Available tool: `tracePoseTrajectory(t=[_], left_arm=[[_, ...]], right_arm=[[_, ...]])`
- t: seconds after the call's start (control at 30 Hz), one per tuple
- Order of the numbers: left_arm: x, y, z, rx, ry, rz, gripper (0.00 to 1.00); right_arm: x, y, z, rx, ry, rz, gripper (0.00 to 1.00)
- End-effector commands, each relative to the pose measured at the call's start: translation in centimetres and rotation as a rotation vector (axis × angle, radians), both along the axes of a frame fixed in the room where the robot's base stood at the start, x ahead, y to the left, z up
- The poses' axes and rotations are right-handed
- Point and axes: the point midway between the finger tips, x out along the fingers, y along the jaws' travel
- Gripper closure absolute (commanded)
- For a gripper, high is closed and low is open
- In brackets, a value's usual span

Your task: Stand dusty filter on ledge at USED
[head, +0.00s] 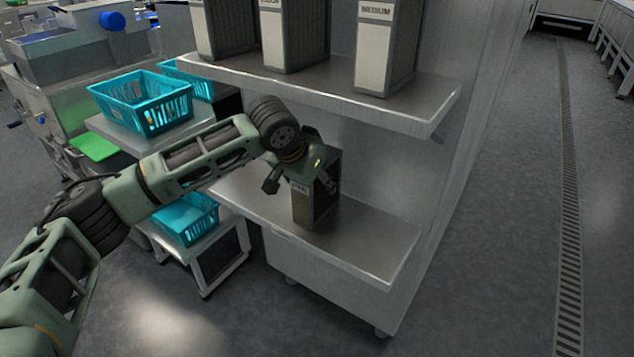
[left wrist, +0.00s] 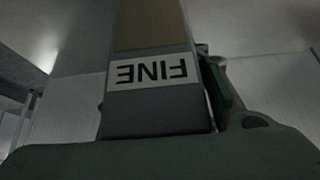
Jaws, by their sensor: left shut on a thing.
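A dark, box-shaped filter (head: 303,208) stands roughly upright at the lower metal ledge (head: 375,245). Its bottom is at or just above the ledge surface; I cannot tell if it touches. In the left wrist view the filter (left wrist: 155,120) has a grey end, a brownish face and a white label reading FINE, upside down. My left gripper (head: 302,178) is shut on the filter's upper part and hides some of it. No USED marking is readable. My right gripper is not in view.
An upper shelf (head: 420,105) overhangs the ledge and carries 3 tall filters, one labelled MEDIUM (head: 375,45). Teal baskets (head: 145,103) stand on a cart to the left. The ledge right of the held filter is clear.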

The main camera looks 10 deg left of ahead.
Motion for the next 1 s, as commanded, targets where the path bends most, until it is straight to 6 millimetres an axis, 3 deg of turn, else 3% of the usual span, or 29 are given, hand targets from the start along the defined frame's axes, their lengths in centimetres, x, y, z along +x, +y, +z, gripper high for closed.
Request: tracePoseTrajectory(t=[0.23,0.27,0.43,0.83,0.9,1.0], left_arm=[[0.0,0.0,-0.1,-0.001,-0.001,-0.001,0.9],[0.0,0.0,-0.1,-0.001,0.0,-0.001,0.56],[0.0,0.0,-0.2,-0.001,0.0,-0.001,0.41],[0.0,0.0,0.0,0.0,-0.001,0.0,0.4],[-0.4,0.2,1.0,-0.002,-0.003,-0.001,0.4],[-1.3,0.5,2.5,-0.001,-0.004,-0.001,0.4]], right_arm=[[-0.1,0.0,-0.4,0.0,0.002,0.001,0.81],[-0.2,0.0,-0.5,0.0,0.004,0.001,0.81],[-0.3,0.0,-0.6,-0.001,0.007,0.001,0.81],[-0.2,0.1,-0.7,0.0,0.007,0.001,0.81],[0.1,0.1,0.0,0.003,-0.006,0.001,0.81],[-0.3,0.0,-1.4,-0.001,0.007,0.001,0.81]])
